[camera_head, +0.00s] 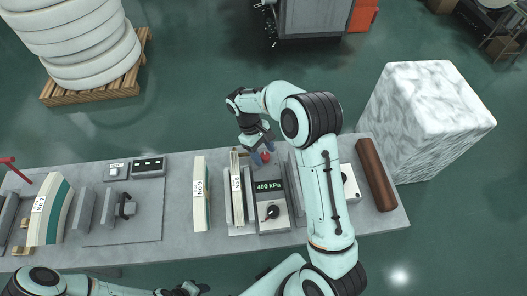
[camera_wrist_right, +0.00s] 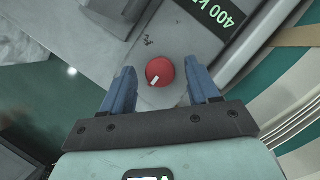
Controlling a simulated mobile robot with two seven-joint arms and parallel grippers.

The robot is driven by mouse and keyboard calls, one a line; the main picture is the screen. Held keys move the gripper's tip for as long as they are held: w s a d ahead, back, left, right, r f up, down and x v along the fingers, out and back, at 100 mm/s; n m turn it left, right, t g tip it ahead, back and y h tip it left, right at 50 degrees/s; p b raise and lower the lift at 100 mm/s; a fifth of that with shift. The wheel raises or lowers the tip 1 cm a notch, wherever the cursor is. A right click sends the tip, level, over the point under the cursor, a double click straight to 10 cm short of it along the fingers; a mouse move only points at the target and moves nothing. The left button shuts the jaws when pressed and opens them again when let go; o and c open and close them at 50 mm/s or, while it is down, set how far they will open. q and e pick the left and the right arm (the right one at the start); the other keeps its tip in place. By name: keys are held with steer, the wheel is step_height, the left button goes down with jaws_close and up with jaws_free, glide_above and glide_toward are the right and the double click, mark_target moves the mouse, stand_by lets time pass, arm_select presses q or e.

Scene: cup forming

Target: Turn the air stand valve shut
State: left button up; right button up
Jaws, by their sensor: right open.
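The air stand (camera_head: 270,227) is on the bench, with a green "400 kPa" display (camera_head: 269,187) that also shows in the wrist view (camera_wrist_right: 222,13). Its red round valve knob (camera_head: 266,157) is at the far end. In the wrist view the red knob (camera_wrist_right: 160,70) has a white mark pointing to the lower left. My right gripper (camera_wrist_right: 160,67) is open, its blue fingers on either side of the knob with gaps showing. Whether it is at the knob's height is unclear. My left gripper (camera_head: 186,289) is at the bottom edge, partly cut off.
A black knob (camera_head: 272,212) is on the stand's near part. Pale curved pieces marked "No 9" (camera_head: 200,194) stand to the left. A brown roll (camera_head: 375,175) lies at the bench's right end, near a white marbled block (camera_head: 425,110). A grey plate (camera_head: 150,225) lies left.

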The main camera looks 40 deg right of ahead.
arm_select(q)
steer(key=w+r+p, duration=0.2)
steer(key=w+r, duration=0.1)
steer(key=shift+w, duration=0.1)
arm_select(e)
steer(key=v, duration=1.3)
